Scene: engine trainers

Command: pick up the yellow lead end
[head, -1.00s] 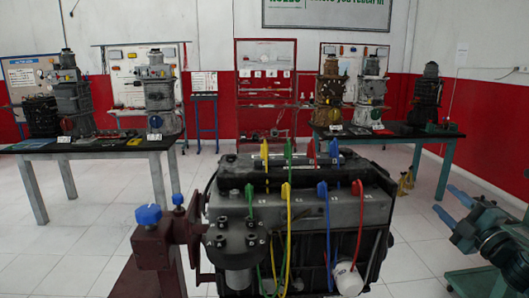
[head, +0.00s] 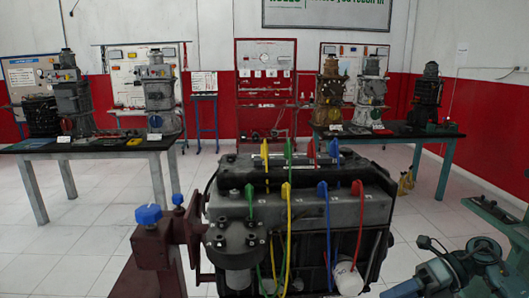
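A yellow lead end (head: 286,190) stands upright on the front edge of the engine block, its yellow lead hanging down the front face. Another yellow end (head: 264,149) stands in the back row on top, with yellow lead below it. Both are clear of any gripper. My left gripper is not in view.
Green (head: 249,195), blue (head: 322,190) and red (head: 357,188) ends share the front row. More coloured ends stand behind. The engine block (head: 340,212) is on a dark red stand (head: 153,250). A grey-green stand (head: 490,212) is at the right. Tables with engines stand behind.

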